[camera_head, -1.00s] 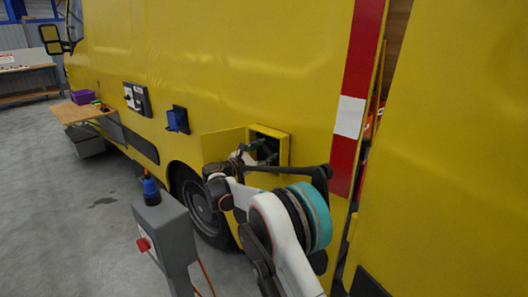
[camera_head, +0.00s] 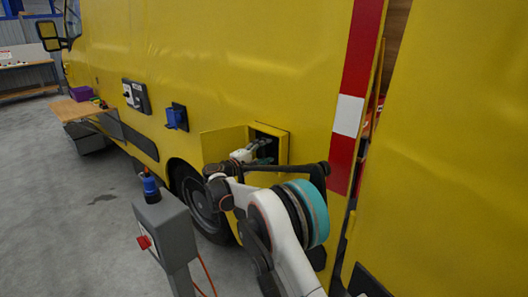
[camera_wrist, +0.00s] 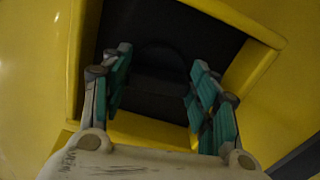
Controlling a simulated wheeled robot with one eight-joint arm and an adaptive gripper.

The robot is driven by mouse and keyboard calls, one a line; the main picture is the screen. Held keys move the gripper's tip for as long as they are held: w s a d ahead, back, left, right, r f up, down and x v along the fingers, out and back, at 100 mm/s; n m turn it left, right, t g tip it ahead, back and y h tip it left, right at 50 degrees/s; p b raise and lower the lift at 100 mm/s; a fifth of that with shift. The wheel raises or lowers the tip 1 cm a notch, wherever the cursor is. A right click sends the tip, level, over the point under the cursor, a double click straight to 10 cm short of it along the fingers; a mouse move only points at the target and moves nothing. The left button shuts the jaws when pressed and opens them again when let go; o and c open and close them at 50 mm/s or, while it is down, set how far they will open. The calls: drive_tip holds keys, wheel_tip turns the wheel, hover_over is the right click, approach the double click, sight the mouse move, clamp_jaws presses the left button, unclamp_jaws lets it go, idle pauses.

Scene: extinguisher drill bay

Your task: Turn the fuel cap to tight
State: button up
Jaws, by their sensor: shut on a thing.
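The fuel cap (camera_wrist: 160,60) is a dark, round shape inside the black recess, dimly seen in the wrist view. It sits between the green-padded fingers of my gripper (camera_wrist: 162,88), which is shut on it with a finger at each side. In the head view my gripper (camera_head: 264,152) reaches into the yellow-framed filler box (camera_head: 283,131), and the cap is hidden there. The yellow filler door (camera_head: 222,143) stands open to the left. Any tight mark on the cap is too dark to see.
The yellow vehicle side (camera_head: 235,75) runs close along my arm. A grey post (camera_head: 165,228) with a blue-topped knob (camera_head: 150,187) and a red part stands front left. A blue holder (camera_head: 176,117) and a switch panel (camera_head: 136,97) are on the vehicle.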

drive_tip(key=shift+f+m, duration=0.1)
drive_tip(key=shift+m, duration=0.6)
drive_tip(key=o, duration=1.1)
drive_tip(key=shift+c, duration=0.2)
drive_tip(key=v, duration=1.2)
